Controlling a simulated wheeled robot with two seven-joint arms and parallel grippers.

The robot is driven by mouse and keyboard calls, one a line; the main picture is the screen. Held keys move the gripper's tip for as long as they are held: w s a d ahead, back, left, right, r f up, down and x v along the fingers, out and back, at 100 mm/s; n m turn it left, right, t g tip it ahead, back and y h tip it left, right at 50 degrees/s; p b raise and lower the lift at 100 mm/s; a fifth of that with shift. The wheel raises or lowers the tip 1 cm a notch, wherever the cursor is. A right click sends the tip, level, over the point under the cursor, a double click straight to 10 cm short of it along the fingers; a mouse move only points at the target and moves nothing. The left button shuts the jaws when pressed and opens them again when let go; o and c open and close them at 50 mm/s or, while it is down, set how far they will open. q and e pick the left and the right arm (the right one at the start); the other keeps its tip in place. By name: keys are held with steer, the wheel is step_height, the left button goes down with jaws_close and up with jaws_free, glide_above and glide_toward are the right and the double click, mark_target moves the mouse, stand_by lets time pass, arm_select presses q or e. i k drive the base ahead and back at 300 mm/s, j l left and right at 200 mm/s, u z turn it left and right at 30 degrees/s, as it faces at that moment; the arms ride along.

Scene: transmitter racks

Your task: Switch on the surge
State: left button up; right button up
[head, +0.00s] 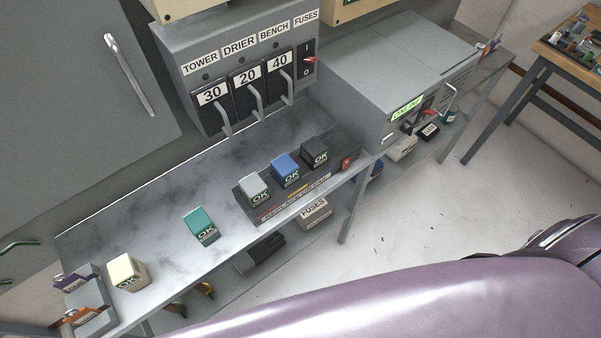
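A long dark box (329,172) lies on the grey marbled shelf and may be the surge unit; its front label is too small to read surely. A small red switch (346,163) sits at its right end; I cannot tell its position. A grey block (255,189), a blue block (286,169) and a black block (314,152), each marked OK, stand in a row on the box. Neither of my grippers shows in the head view.
The fuse panel (180,58) above has several levers and a red-tipped switch (310,60). A teal block (202,226) and a cream block (127,271) stand on the shelf (160,215). A grey cabinet (375,70) stands right. A FUSES box (314,212) sits below.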

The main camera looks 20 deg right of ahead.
mark_target(344, 165)
steer(key=z, duration=0.95)
